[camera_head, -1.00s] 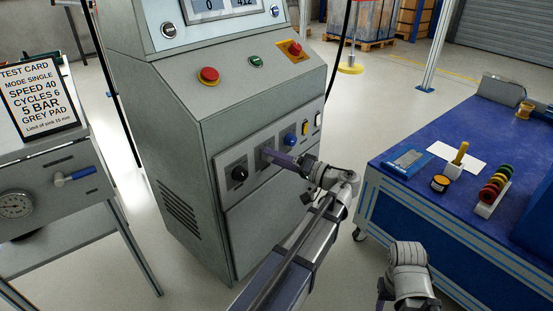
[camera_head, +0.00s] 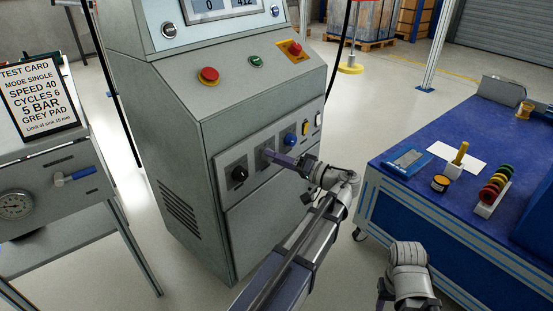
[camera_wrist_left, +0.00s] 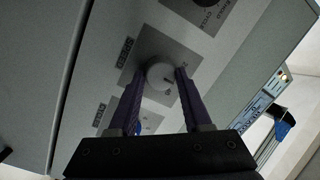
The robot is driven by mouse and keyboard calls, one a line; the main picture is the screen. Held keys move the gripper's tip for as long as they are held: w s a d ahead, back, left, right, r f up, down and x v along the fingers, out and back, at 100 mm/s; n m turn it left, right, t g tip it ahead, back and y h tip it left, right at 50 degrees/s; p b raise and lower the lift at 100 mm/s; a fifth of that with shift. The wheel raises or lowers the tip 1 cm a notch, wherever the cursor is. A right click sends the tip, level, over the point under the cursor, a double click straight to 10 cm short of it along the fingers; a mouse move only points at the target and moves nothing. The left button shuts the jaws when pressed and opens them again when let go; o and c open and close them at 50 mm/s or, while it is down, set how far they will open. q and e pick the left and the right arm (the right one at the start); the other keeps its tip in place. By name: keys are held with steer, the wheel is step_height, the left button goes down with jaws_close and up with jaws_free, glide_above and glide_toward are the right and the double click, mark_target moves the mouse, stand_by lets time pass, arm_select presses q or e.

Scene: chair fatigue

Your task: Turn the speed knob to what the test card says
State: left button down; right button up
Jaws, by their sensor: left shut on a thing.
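The test card (camera_head: 39,96) stands at the left in the head view and reads MODE SINGLE, SPEED 40, CYCLES 6, 5 BAR, GREY PAD. The speed knob (camera_wrist_left: 160,75) is a round grey knob on a square plate on the machine's front panel. My left gripper (camera_head: 268,155) reaches it from the right. In the left wrist view the left gripper's fingers (camera_wrist_left: 155,85) stand on both sides of the knob, shut on it.
A black knob (camera_head: 239,174) is left of the speed knob and a blue knob (camera_head: 290,139) is right of it. A red stop button (camera_head: 209,75) sits on the sloped panel above. A blue workbench (camera_head: 400,207) with small items stands at the right.

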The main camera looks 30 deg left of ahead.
arm_select(q)
steer(key=shift+f+m+t+y+b, duration=0.2)
steer(key=shift+m+b, duration=0.45)
steer(key=shift+m, duration=1.4)
steer(key=shift+m+t+y+b, duration=0.2)
steer(key=shift+m+y+b, duration=0.3)
steer(key=shift+m, duration=1.55)
steer(key=shift+c, duration=1.7)
jaws_free()
steer(key=d+b, duration=0.1)
steer(key=d, duration=0.6)
steer(key=shift+s+d+f, duration=0.3)
steer(key=shift+d+f, duration=0.05)
steer(key=shift+d, duration=0.05)
